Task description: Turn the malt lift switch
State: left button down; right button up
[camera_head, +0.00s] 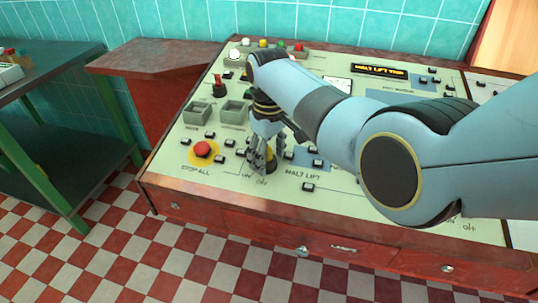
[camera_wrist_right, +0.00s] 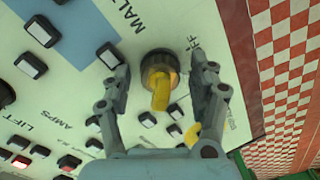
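The malt lift switch shows in the right wrist view as a dark round collar with a yellow knob (camera_wrist_right: 160,92), beside the printed words MALT and OFF. My right gripper (camera_wrist_right: 160,68) is open, with one finger on each side of the switch and a visible gap to the knob on both sides. In the head view my right gripper (camera_head: 262,168) points down at the control panel (camera_head: 335,205), just left of the MALT LIFT label, and hides most of the switch. My left gripper is not in view.
A red STOP ALL button (camera_head: 202,149) on a yellow base sits left of the gripper. Several small black-framed buttons surround the switch. A lit MALT LIFT TRIP display (camera_head: 379,70) is at the panel's back. A green table (camera_head: 50,120) stands at the far left.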

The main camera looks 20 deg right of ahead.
jog(key=c, duration=1)
jog(key=shift+c, duration=0.2)
jog(key=shift+n+p, duration=0.4)
jog(key=shift+n, duration=0.5)
jog(key=shift+d+n+p, duration=0.1)
jog(key=shift+n+p, duration=0.8)
jog(key=shift+n, duration=0.3)
jog(key=shift+w+n+p, duration=0.15)
jog(key=shift+n+p, duration=0.4)
jog(key=shift+n, duration=1.95)
jog(key=o, duration=1.1)
